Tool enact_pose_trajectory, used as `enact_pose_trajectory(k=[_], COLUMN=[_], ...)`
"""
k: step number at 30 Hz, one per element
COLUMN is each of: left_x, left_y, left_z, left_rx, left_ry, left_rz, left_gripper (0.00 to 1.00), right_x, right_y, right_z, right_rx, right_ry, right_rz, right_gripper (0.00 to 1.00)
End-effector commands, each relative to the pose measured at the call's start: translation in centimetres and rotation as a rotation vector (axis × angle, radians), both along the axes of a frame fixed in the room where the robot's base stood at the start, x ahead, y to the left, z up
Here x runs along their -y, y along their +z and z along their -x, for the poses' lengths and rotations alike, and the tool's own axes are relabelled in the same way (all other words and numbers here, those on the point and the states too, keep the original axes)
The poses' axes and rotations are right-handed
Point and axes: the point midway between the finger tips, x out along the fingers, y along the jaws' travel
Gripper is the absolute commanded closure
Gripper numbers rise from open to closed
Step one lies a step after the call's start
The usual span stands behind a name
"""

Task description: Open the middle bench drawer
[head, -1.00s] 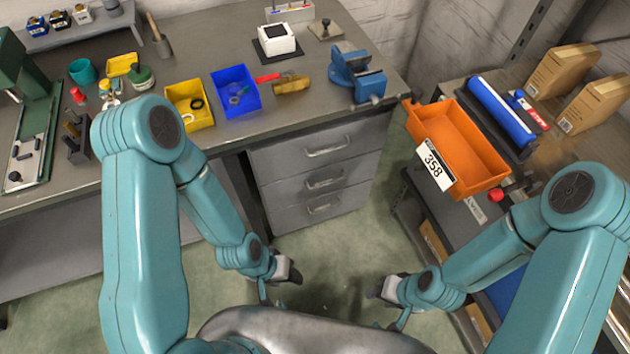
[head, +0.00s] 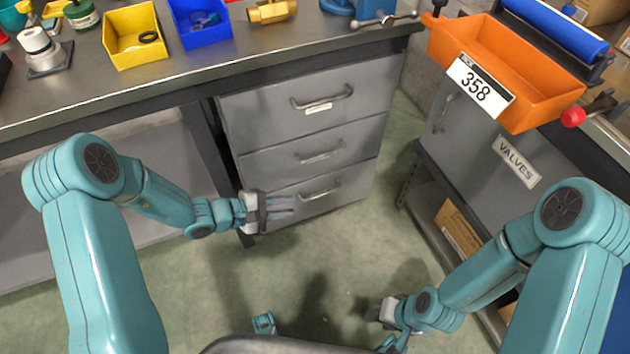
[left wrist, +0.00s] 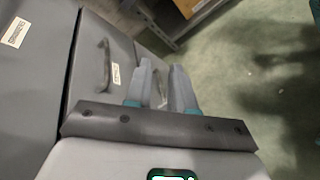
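The middle bench drawer (head: 290,158) is grey, with a bar handle (head: 321,153) on its front. It is closed, between the top drawer (head: 290,105) and the bottom drawer (head: 285,202), also closed. My left gripper (head: 292,204) is in front of the drawer stack's lower left part, level in the picture with the bottom drawer and apart from the middle handle. In the left wrist view its two fingers (left wrist: 165,85) stand apart with nothing between them. A drawer handle (left wrist: 104,65) shows left of them; I cannot tell which drawer. My right gripper (head: 378,313) hangs low over the floor, fingers unclear.
The bench top (head: 95,88) above holds a yellow bin (head: 135,50) and a blue bin (head: 205,38). An orange bin (head: 530,75) juts from the grey cabinet labelled VALVES (head: 485,150) at right. Green floor (head: 320,270) before the drawers is clear.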

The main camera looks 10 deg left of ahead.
Motion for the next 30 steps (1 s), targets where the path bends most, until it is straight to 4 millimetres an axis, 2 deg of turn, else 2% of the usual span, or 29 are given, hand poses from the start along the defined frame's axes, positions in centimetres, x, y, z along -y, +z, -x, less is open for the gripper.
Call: enact_pose_trajectory(k=[1,3,6,9,14,24,30], left_x=[-1.5,-3.2,-4.8,-4.9,-3.1,2.0,4.1], left_y=[-1.4,-0.8,-0.1,0.2,-0.3,-2.2,-2.9], left_z=[-2.1,-4.2,-5.8,-6.6,-8.5,-14.5,-17.2], left_rx=[0.064,0.137,0.200,0.218,0.218,0.215,0.214], left_ry=[0.078,0.165,0.238,0.259,0.253,0.252,0.255], left_rz=[0.029,0.057,0.076,0.081,0.083,0.082,0.082], left_gripper=[0.77,0.77,0.77,0.77,0.77,0.77,0.77], right_x=[0.0,0.0,0.0,0.0,0.1,0.5,0.7], right_y=[-2.8,-3.7,-4.2,-4.3,-4.8,-6.8,-7.6], right_z=[0.0,0.0,0.0,-0.1,-0.2,-0.6,-0.8], right_rx=[0.001,0.001,0.001,0.002,0.004,0.010,0.015], right_ry=[0.000,0.000,0.000,-0.002,-0.006,-0.023,-0.031], right_rz=[0.000,0.000,0.000,0.000,0.001,0.004,0.006], right_gripper=[0.57,0.57,0.57,0.57,0.57,0.57,0.57])
